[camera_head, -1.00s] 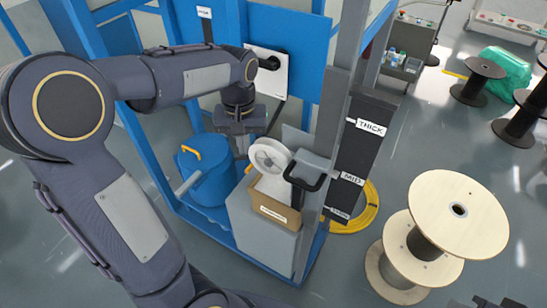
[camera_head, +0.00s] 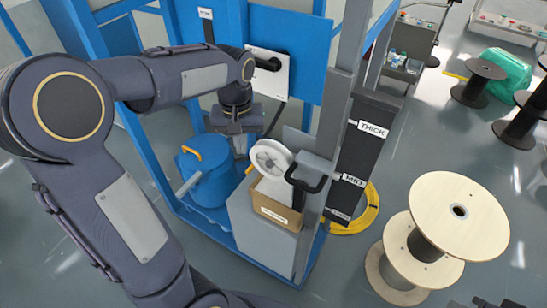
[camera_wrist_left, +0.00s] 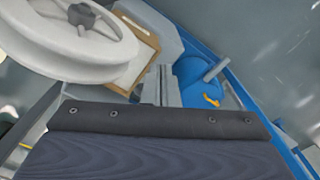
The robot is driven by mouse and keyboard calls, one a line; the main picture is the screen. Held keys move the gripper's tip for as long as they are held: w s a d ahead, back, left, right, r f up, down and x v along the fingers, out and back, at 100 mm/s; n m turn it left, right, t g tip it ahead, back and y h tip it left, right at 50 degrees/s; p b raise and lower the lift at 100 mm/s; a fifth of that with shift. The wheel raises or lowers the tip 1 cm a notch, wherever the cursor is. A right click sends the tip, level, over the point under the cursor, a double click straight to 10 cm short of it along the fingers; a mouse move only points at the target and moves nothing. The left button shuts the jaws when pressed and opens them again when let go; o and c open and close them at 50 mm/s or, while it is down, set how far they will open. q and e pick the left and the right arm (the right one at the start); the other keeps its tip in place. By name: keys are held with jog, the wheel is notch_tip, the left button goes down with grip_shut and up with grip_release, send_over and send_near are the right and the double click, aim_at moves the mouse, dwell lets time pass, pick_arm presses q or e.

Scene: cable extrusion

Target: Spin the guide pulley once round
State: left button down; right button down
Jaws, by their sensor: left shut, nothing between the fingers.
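The guide pulley (camera_head: 264,160) is a white spoked wheel above a cardboard box on the grey cabinet. It also shows large in the left wrist view (camera_wrist_left: 50,52), at the upper left, with its grey hub and spokes visible. My left gripper (camera_head: 240,152) points down just left of the pulley in the head view, apart from it. Its thin fingers (camera_wrist_left: 161,88) are shut and empty, to the right of the pulley's rim in the wrist view. My right gripper is not in view.
A blue drum (camera_head: 207,178) with a yellow handle stands close left of the gripper. The blue frame's grey post (camera_head: 325,165) and a black handle (camera_head: 304,181) stand right of the pulley. A wooden spool (camera_head: 445,195) stands on the floor at the right.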

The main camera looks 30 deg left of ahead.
pick_arm(q)
notch_tip(320, 180, up, 8)
jog(key=p, duration=0.5)
jog(key=shift+f, duration=0.1)
jog(key=shift+s+d, duration=0.2)
jog(key=shift+d, duration=2.55)
jog(key=shift+f, duration=0.2)
